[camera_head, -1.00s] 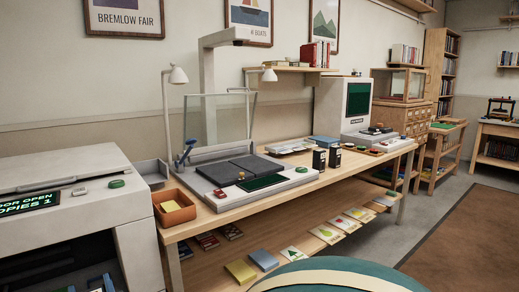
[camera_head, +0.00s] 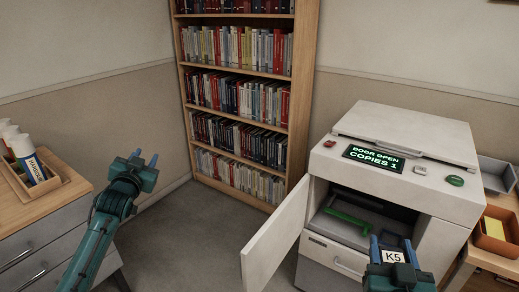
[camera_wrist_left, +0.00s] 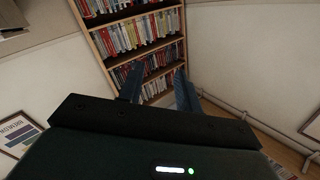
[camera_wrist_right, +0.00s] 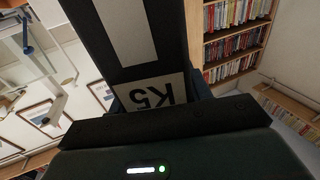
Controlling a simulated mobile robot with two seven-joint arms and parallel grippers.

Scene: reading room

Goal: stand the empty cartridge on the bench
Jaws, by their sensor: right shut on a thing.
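My right gripper (camera_head: 393,248) is shut on a black cartridge (camera_wrist_right: 171,40) with a white label reading K5. The label also shows between the fingers in the head view (camera_head: 392,257), in front of the copier (camera_head: 450,205). The cartridge fills much of the right wrist view and has a pale strip along its face. My left gripper (camera_head: 144,160) is open and empty, raised near the drawer cabinet. The left wrist view shows its two fingers (camera_wrist_left: 158,88) apart. Only a corner of the wooden bench (camera_head: 502,262) shows at the right edge.
The copier's door (camera_head: 276,238) hangs open, with a green lever (camera_head: 347,217) inside. Its screen reads DOOR OPEN, COPIES 1. An orange bin (camera_head: 495,229) and a grey tray (camera_head: 497,174) stand beyond it. A bookcase (camera_head: 237,75) stands behind clear floor. A drawer cabinet (camera_head: 45,225) holds bottles at left.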

